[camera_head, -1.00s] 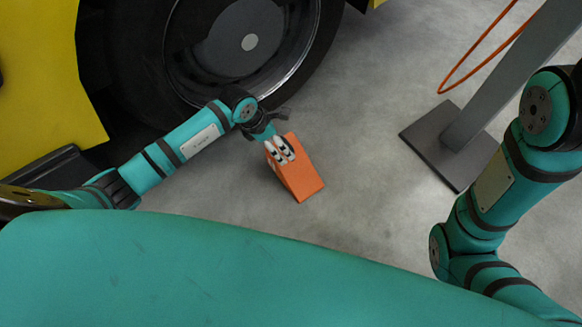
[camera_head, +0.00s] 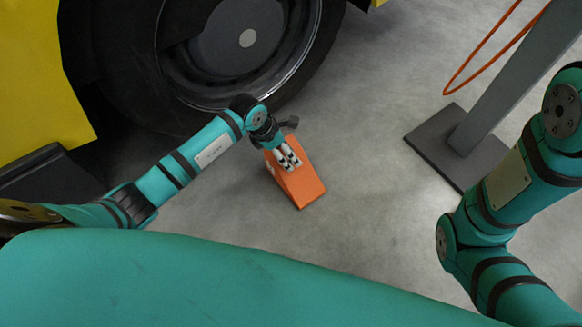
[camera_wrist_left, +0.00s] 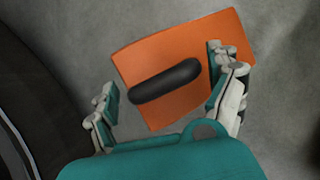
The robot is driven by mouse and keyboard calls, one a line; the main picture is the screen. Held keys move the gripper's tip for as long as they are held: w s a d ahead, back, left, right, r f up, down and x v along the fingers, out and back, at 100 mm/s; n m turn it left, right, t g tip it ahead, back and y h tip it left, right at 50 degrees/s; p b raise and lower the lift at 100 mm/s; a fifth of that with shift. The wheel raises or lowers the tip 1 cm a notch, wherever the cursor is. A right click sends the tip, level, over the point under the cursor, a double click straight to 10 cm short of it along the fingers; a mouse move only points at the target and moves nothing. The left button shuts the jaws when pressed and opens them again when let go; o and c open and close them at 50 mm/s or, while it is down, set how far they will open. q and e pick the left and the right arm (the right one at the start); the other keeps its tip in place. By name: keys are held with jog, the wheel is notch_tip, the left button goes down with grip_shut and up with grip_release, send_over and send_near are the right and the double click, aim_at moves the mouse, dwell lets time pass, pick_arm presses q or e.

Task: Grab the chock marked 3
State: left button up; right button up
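An orange wedge-shaped chock (camera_head: 302,184) lies on the concrete floor in front of the big wheel in the head view. In the left wrist view the chock (camera_wrist_left: 150,56) shows a dark rounded handle (camera_wrist_left: 165,81) on its face. My left gripper (camera_head: 287,158) is over the chock's upper part; in the left wrist view the gripper (camera_wrist_left: 168,92) is open, with its fingers apart on either side of the handle. The right finger overlaps the chock in that view. I cannot read a number on the chock. My right gripper is out of view; only my right arm shows.
A large black wheel (camera_head: 245,40) of a yellow vehicle (camera_head: 40,80) stands behind the chock. A grey post on a flat base plate (camera_head: 455,147) with an orange hose loop (camera_head: 497,50) stands at the right. The floor between the chock and the plate is clear.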

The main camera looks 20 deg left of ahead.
pick_arm(q)
jog(key=c, duration=1.3)
jog(key=shift+c, duration=0.3)
jog(key=shift+r, duration=0.15)
